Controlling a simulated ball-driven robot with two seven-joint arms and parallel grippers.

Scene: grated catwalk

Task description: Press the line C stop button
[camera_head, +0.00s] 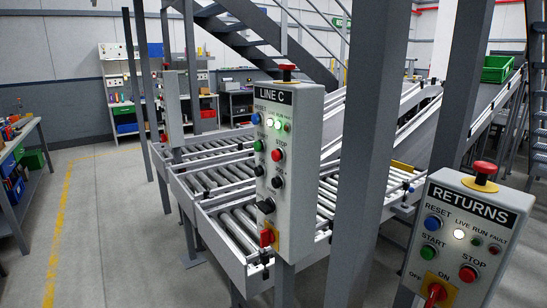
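The LINE C control box (300,170) is a grey upright panel on a post near the middle of the view. Its stop button (277,155) is a round red button under the word STOP, on the box's front face. A green button (259,146) sits to its left, and a blue reset button (256,118) is higher up. A red mushroom button (287,72) stands on top of the box. Black knobs (277,181) and a red rotary switch (267,238) are lower on the face. Neither of my grippers is in view.
A similar RETURNS box (455,235) with its own red stop button (468,273) stands at the lower right. A grey post (365,150) rises between the boxes. Roller conveyors (225,185) run behind. Open floor (110,230) lies to the left, beside a workbench (25,180).

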